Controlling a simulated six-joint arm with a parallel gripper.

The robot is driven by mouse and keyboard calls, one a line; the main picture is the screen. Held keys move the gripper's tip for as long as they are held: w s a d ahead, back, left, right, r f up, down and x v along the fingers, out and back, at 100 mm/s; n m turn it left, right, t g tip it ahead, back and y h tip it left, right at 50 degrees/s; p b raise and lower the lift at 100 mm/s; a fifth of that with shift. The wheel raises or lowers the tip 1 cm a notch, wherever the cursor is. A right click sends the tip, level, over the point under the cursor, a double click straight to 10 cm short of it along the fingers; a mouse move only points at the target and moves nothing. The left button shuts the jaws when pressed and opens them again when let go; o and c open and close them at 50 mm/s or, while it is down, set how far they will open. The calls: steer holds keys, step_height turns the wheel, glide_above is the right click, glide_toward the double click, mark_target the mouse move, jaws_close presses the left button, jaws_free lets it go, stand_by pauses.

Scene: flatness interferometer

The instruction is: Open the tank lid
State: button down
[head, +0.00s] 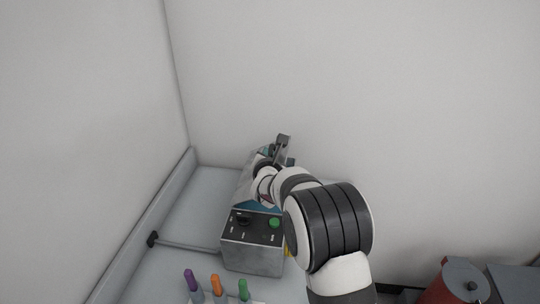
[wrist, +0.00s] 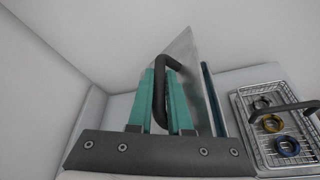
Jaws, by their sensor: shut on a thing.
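The tank lid (wrist: 203,72) is a thin grey metal sheet with a black bar handle (wrist: 160,95). It stands steeply tilted in the wrist view. My gripper (wrist: 163,78) has its two teal fingers shut on the handle, one on each side. A dark blue strip (wrist: 213,100), perhaps part of the tank, shows just right of the lid. In the head view, the grey lid (head: 249,181) shows partly beside my arm. My arm hides most of the tank, and the lid's hinge cannot be seen.
A control box (head: 252,255) with a black knob and green button stands in front of the tank. A wire basket (wrist: 280,130) with coloured rings is at right in the wrist view. Several coloured-top items (head: 215,285) stand near the front. Walls are close at left and behind.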

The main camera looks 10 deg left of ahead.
steer(key=shift+f, duration=0.1)
steer(key=c, duration=1.1)
jaws_free()
steer(key=v, duration=1.5)
steer(key=shift+s, duration=0.4)
